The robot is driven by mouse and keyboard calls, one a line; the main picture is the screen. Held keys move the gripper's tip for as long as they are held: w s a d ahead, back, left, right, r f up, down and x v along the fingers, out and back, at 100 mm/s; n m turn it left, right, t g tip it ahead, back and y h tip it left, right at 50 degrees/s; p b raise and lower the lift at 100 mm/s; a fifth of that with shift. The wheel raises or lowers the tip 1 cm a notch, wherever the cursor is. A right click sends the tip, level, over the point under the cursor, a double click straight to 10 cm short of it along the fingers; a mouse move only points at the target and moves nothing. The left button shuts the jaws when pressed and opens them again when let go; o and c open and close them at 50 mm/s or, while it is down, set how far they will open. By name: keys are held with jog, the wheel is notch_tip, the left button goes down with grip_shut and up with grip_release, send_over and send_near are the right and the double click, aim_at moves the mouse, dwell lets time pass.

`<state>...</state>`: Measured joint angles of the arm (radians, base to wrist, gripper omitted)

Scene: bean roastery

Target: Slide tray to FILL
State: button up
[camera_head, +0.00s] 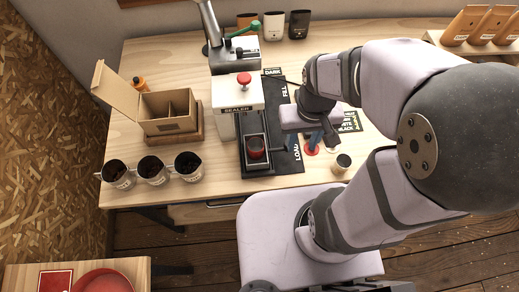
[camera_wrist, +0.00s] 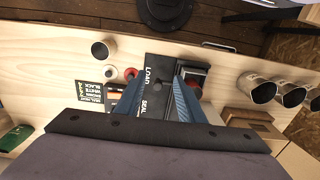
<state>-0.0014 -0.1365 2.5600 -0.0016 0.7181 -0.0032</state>
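The tray (camera_head: 265,141) is a small dark-framed box at the front of the black track (camera_head: 287,163), with a dark and red round item inside. It also shows in the wrist view (camera_wrist: 203,70), partly behind one finger. The black board is lettered LOAD at its near end and FILL at its far end; SEAL shows in the wrist view. My gripper (camera_head: 316,138) is to the right of the tray, low over the board's right edge. Its blue fingers are wide apart in the wrist view (camera_wrist: 155,100), with only board visible between them. I cannot tell whether a finger touches the tray.
The white sealer (camera_head: 237,103) with a red knob stands behind the tray. Three cups of beans (camera_head: 152,170) and an open carton (camera_head: 168,112) are to the left. A small jar (camera_head: 342,163), a red disc and a label card (camera_head: 350,122) lie right of the board.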

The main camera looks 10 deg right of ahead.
dwell(0.4)
jog(key=shift+o, duration=0.7)
jog(key=w+d+f+m+g+y+b, duration=0.2)
jog(key=w+f+m+g+y+b, duration=0.1)
jog(key=w+f+m+b, duration=0.5)
jog(key=w+m+b, duration=0.1)
jog(key=w, duration=0.1)
jog(key=shift+w+f+b, duration=0.2)
jog(key=shift+w+b, duration=0.1)
jog(key=shift+b, duration=0.05)
jog(key=shift+s+f, duration=0.1)
jog(key=shift+p+x, duration=0.95)
jog(key=shift+x, duration=2.6)
jog(key=shift+a, duration=0.1)
